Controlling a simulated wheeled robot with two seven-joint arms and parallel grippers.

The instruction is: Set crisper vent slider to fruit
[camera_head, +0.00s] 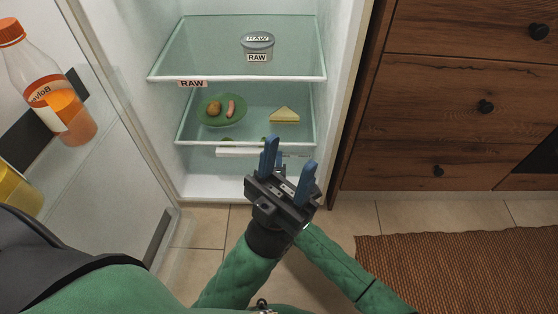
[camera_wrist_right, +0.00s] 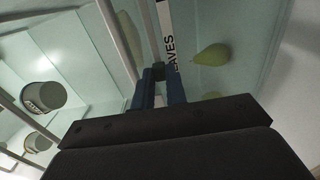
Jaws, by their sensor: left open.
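The white vent strip (camera_head: 235,153) runs along the front below the lower shelf. In the right wrist view the vent strip (camera_wrist_right: 166,22) shows letters ending in "AVES". My right gripper (camera_wrist_right: 158,78) has its blue fingertips at this strip, with a small dark block at or between them. Whether it grips the block, and whether that is the slider, I cannot tell. In the head view my left gripper (camera_head: 287,165) is open and empty, its fingers apart, in front of the vent strip. It hides part of the strip and most of my right gripper.
A grey RAW tub (camera_head: 257,46) stands on the upper shelf. A green plate (camera_head: 221,112) with food and a yellow wedge (camera_head: 285,115) are on the lower shelf. A green pear (camera_wrist_right: 212,55) shows past the strip. The open door with a bottle (camera_head: 50,85) bounds the left, wooden drawers (camera_head: 450,100) the right.

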